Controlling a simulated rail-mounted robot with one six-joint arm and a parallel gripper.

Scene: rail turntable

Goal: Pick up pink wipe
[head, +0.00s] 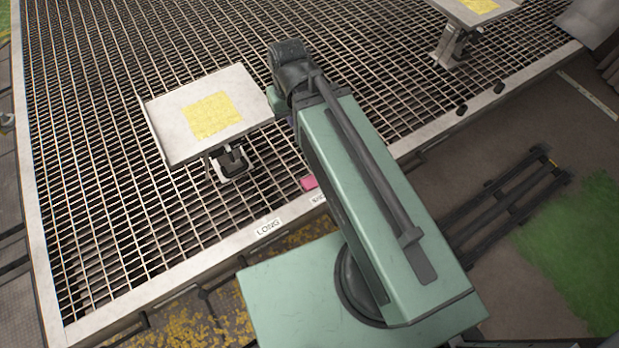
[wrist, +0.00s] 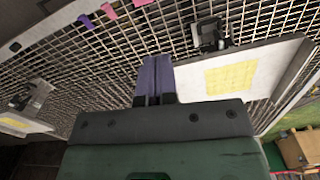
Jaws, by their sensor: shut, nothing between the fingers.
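A small pink wipe (head: 308,183) lies on the grating near its front edge in the head view, just left of my arm. In the wrist view a pink piece (wrist: 109,11) lies near the top edge, with another pinkish piece (wrist: 141,3) cut off by the frame to its right. I cannot tell which of these is the one in the head view. My gripper (wrist: 157,60) has purple fingers, closed together and empty. It is over the grating, apart from the pink pieces. In the head view my arm mostly hides it.
A purple piece (wrist: 86,20) lies left of the pink ones. A raised plate (head: 168,145) with a yellow square stands left of my arm; another plate (head: 452,10) stands at the far right. The grating (head: 90,235) has a raised pale rim, and its left part is clear.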

